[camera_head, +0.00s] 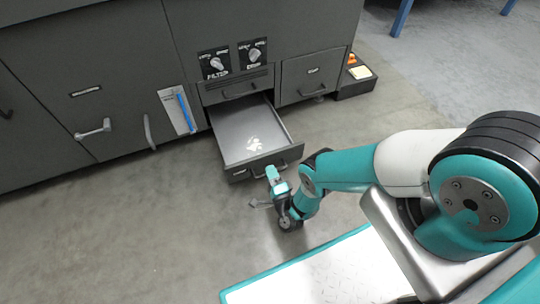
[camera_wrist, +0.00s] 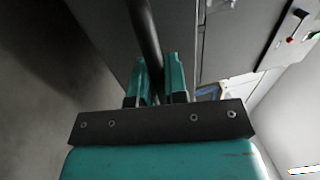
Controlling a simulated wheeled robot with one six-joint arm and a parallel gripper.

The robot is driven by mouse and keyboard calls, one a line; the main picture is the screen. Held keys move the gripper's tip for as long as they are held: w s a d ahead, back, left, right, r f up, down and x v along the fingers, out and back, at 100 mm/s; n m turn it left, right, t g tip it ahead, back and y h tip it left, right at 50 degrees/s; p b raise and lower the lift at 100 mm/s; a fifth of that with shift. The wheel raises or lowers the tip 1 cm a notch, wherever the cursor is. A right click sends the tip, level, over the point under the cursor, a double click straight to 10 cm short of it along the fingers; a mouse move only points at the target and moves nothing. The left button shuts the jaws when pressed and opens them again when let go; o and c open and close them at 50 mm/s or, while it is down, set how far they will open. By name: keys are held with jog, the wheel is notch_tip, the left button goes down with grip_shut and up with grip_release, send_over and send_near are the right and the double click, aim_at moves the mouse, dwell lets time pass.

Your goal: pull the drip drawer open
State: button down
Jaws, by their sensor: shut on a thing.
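The drip drawer (camera_head: 247,137) stands pulled well out from the dark grey cabinet in the head view. A pale patch lies on its grey floor. Its front has a dark bar handle (camera_head: 283,167). My gripper (camera_head: 271,173) is at the handle on the drawer's front. In the wrist view my gripper (camera_wrist: 157,80) has its two teal fingers closed on either side of the dark handle bar (camera_wrist: 146,35). The far end of the drawer is hidden inside the cabinet.
The cabinet (camera_head: 120,60) has two knobs above the drawer, a closed drawer (camera_head: 313,75) to the right and a blue-marked gauge (camera_head: 181,110) to the left. A low dark box (camera_head: 354,84) stands at the cabinet's right end. The concrete floor (camera_head: 120,230) at left is clear.

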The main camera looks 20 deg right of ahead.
jog(key=shift+s+d, duration=0.1)
jog(key=shift+s, duration=0.9)
jog(key=c, duration=1.1)
grip_release()
jog(key=shift+c, duration=0.2)
